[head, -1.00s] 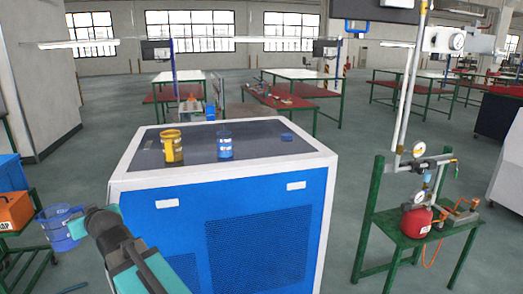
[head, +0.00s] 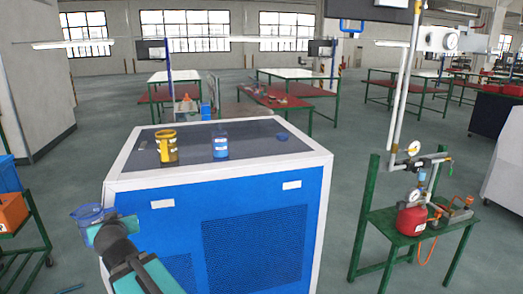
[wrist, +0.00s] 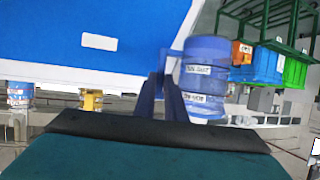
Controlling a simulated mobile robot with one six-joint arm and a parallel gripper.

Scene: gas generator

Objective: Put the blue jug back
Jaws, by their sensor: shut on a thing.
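The blue jug (head: 91,214) is held at the left front corner of the blue generator cabinet, just outside its side. My gripper (head: 108,222) is shut on the jug; the arm hides part of it in the head view. In the wrist view the blue jug (wrist: 205,78) shows labels on its side, and my gripper's fingers (wrist: 172,90) close on it at its edge. A yellow jug (head: 167,146) and a blue-labelled clear bottle (head: 220,145) stand on the cabinet's dark top (head: 250,134).
An orange bin (head: 12,213) sits on a green cart at the left. A green stand (head: 440,216) with gauges and a red tank is at the right. The cabinet top's front is clear.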

